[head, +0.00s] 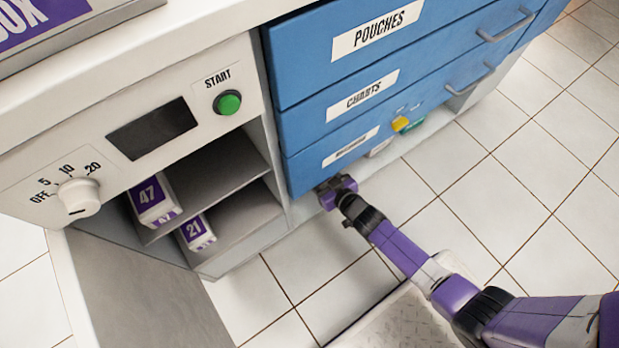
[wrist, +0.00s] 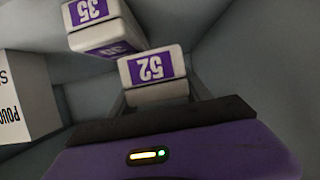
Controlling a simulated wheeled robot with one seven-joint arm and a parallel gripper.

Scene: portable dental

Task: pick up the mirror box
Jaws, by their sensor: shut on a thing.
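My gripper (head: 335,188) reaches into the low open space under the blue drawers in the head view. In the wrist view it is shut on a white box with a purple label that looks like 52 (wrist: 152,69). The dark fingers are at the sides of this box, and its near part is hidden by my gripper. Another white and purple box, with a label like 35 (wrist: 92,12), stands just beyond it to the left. I cannot read the word mirror on any box. The held box is hidden in the head view.
A white box marked POUCH (wrist: 25,95) stands at the left in the wrist view. Grey compartment walls are close around. Boxes 47 (head: 153,200) and 21 (head: 197,232) sit on shelves at the left. The blue drawers (head: 350,90) are above my gripper. The tiled floor (head: 460,190) is clear at right.

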